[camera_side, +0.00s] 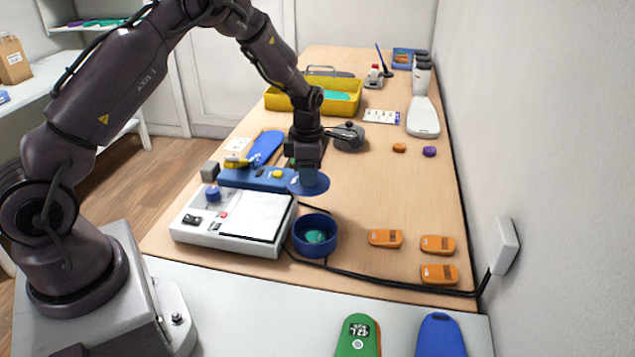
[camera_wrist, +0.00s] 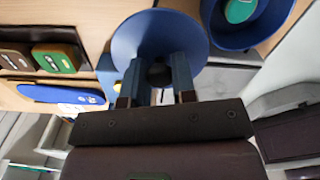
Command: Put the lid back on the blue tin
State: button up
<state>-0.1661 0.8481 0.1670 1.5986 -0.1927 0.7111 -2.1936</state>
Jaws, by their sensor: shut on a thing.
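The blue tin (camera_side: 315,222) stands open on the wooden table, with something teal inside it. Its rim shows at the top right of the wrist view (camera_wrist: 272,22). The round blue lid (camera_side: 318,188) is held by its knob in my gripper (camera_side: 308,178), behind the tin and slightly left of it. In the wrist view the lid (camera_wrist: 190,25) lies across the fingertips, and my gripper (camera_wrist: 160,75) is shut on its dark knob. The lid and the tin are apart. The side view does not show clearly how high the lid is.
A white device with a flat panel (camera_side: 255,215) stands left of the tin, with a long blue box (camera_side: 240,179) behind it. Orange pieces (camera_side: 385,238) lie to the right. A black cable (camera_side: 400,284) runs along the front. A yellow bin (camera_side: 345,104) stands farther back.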

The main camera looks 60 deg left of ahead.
jog(key=s+d+r, duration=0.3)
jog(key=s+r, duration=0.2)
jog(key=s, duration=0.4)
jog(key=w+d+f, duration=0.2)
jog(key=w+d, duration=0.3)
jog(key=d, duration=0.1)
jog(key=shift+s+d+f, duration=0.1)
jog(key=shift+d+f, duration=0.05)
jog(key=shift+f, duration=2.7)
jog(key=shift+f, duration=0.15)
jog(key=o, duration=1.5)
jog(key=shift+c, duration=0.2)
jog(key=shift+r, duration=2.5)
